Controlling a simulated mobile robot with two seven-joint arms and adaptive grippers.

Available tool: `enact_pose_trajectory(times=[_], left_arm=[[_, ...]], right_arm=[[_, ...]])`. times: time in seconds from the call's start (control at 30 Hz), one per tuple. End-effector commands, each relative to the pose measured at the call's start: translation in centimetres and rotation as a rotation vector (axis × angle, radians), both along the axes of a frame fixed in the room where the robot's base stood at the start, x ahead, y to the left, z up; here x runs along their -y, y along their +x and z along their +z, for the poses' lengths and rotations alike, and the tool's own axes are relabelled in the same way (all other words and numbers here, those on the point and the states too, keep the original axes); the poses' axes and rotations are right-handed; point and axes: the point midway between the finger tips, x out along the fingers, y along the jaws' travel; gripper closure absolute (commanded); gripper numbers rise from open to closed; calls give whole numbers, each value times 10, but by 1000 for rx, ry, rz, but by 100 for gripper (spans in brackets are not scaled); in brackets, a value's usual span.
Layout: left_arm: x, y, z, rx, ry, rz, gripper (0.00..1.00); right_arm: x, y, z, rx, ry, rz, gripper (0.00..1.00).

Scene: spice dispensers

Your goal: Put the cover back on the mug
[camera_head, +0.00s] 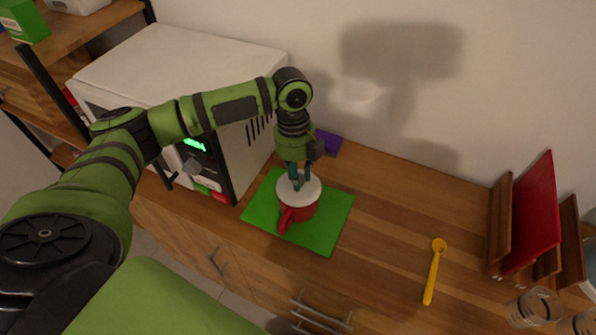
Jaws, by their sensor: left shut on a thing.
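A red mug (303,212) stands upright on a green mat (330,232) on the wooden counter, its handle pointing to the lower left. A pale round cover (312,191) lies over the mug's top; from this angle I cannot tell whether it is fully seated. My left gripper (298,184) points down from above and is shut on the cover near its middle. The gripper hides part of the cover's far side. My right gripper is not in view.
A white microwave (180,62) stands left of the mat. A purple box (328,143) lies behind it. A yellow spoon (433,272) lies to the right, before a wooden rack with a red board (532,215) and a glass (536,306). Counter between mat and spoon is clear.

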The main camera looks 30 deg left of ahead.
Motion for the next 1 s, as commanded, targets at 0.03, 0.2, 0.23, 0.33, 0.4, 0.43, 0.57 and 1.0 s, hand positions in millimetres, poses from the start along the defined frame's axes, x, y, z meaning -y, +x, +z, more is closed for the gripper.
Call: enact_pose_trajectory(times=[0.03,0.2,0.23,0.33,0.4,0.43,0.57,1.0], left_arm=[[0,0,0,0,0,0,100],[0,0,0,0,0,0,100],[0,0,0,0,0,0,100],[0,0,0,0,0,0,100],[0,0,0,0,0,0,100],[0,0,-1,0,0,0,100],[0,0,-3,-1,0,0,100],[0,0,-7,1,1,-1,100]], right_arm=[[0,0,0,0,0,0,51],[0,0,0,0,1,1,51],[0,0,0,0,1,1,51],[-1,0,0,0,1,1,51],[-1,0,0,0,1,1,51],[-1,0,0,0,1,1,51],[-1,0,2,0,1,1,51],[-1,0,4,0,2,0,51]])
